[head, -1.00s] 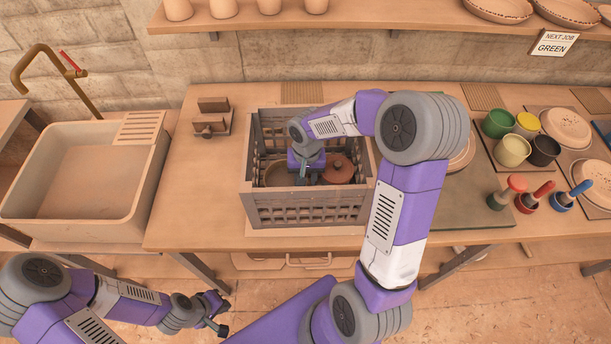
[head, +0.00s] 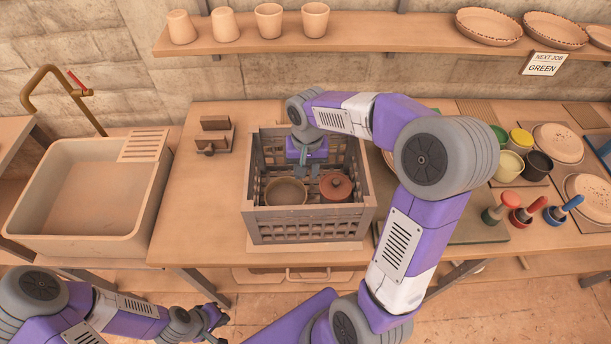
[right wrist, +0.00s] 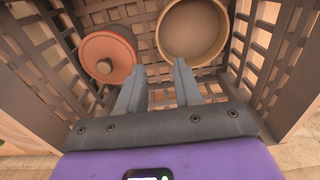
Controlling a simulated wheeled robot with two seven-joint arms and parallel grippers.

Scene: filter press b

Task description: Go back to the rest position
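My right gripper (head: 307,170) points down inside or just over the slatted crate (head: 305,226) on the table. In the right wrist view its two fingers (right wrist: 160,88) stand apart with nothing between them. Ahead of the fingers, a round tan bowl-like vessel (right wrist: 194,30) and a reddish lidded pot (right wrist: 107,57) lie in the crate. In the head view the tan vessel (head: 286,190) is at the crate's front left and the lidded pot (head: 336,187) at its right. My left gripper (head: 214,322) hangs low in front of the table, at the bottom left; its fingers are too small to judge.
A sink (head: 95,200) stands at the left. A small wooden stand (head: 214,136) is left of the crate. Cups (head: 509,164), plates (head: 558,143) and several colored-handled tools (head: 528,212) fill the right side. A shelf (head: 350,40) with cups and dishes runs above. The table left of the crate is mostly clear.

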